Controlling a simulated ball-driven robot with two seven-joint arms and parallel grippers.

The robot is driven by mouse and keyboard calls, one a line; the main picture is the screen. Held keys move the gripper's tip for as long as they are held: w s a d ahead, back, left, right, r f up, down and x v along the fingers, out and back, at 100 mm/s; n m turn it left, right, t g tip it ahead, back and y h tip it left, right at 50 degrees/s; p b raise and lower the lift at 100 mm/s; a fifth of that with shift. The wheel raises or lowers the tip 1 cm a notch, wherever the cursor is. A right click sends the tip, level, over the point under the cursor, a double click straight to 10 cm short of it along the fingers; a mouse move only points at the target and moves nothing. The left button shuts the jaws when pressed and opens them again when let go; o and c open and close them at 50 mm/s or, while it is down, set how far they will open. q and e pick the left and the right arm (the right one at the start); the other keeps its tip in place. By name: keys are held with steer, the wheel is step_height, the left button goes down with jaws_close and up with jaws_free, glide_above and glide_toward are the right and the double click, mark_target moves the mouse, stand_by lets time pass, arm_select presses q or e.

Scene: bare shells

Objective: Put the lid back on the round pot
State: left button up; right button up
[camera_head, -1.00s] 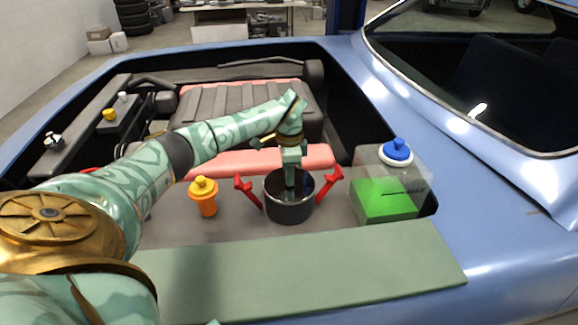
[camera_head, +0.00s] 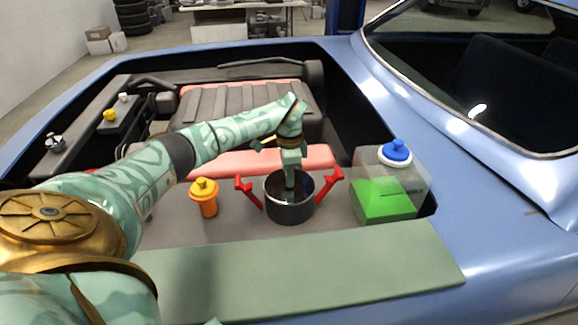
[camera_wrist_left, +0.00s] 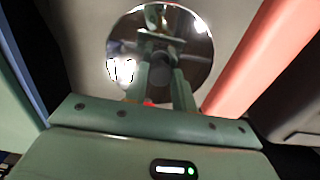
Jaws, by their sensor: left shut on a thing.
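The round pot (camera_head: 290,212) is dark and shiny with two red handles, and stands upright on the grey surface at the middle of the head view. My left gripper (camera_head: 290,183) points straight down at the middle of its top, shut. In the left wrist view my left gripper (camera_wrist_left: 161,82) is over a round mirror-like disc, which I take to be the lid (camera_wrist_left: 195,62); it reflects the fingers. My right gripper is out of view.
An orange bottle (camera_head: 205,203) stands left of the pot. A clear container with green contents and a blue cap (camera_head: 397,150) stands to the right. A green board (camera_head: 310,275) lies in front. A pink-red bar (camera_head: 235,162) runs behind the pot.

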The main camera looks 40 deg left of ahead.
arm_select(q)
steer(key=o, duration=1.6)
steer(key=shift+c, duration=0.2)
steer(key=shift+r+p, duration=3.05)
steer(key=shift+r, duration=0.55)
steer(key=shift+f, duration=0.1)
steer(key=shift+c, duration=1.2)
jaws_close()
